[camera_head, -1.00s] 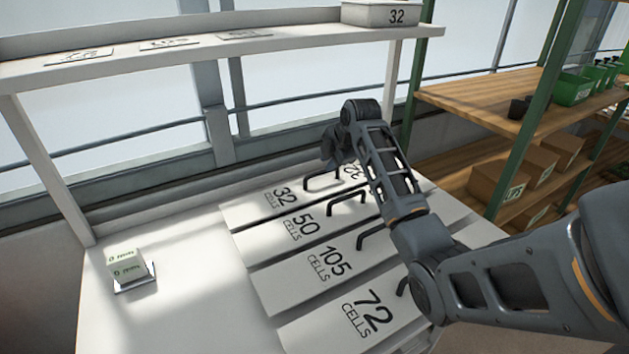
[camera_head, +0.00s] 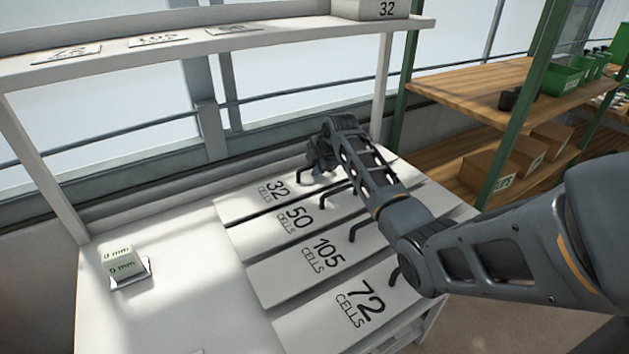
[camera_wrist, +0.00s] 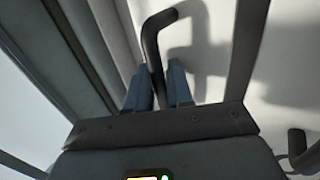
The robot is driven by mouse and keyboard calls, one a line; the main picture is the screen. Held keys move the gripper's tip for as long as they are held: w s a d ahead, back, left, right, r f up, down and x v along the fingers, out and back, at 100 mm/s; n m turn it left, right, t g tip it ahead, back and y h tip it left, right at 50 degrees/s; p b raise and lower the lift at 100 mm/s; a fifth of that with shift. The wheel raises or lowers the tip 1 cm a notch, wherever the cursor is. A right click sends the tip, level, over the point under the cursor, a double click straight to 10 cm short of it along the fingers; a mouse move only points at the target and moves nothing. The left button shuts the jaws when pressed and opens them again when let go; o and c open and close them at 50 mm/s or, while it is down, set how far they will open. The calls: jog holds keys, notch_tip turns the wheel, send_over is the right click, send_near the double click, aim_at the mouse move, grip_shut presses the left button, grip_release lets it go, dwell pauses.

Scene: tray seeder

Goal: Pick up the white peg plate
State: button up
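Several white plates with dark handles lie side by side on the bench, marked 32 (camera_head: 262,198), 50 (camera_head: 272,230), 105 (camera_head: 285,272) and 72 CELLS (camera_head: 330,325). None shows the words peg plate. My gripper (camera_head: 316,172) is low over the far 32 CELLS plate, at its handle. In the wrist view, the two blue fingers of my gripper (camera_wrist: 159,82) stand on either side of a dark handle (camera_wrist: 152,42) above a white surface. The gap around the bar is narrow, and whether the fingers press on it is unclear. The head view hides the fingertips.
A small 0 mm block (camera_head: 119,262) stands at the bench's left. A shelf (camera_head: 290,42) with flat labels and a white box marked 32 (camera_head: 370,9) spans above. A wooden rack (camera_head: 470,85) with green bins and cartons is on the right. The bench's left front is clear.

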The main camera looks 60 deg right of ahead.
grip_shut()
jog(key=shift+r, duration=0.1)
dwell(1.1)
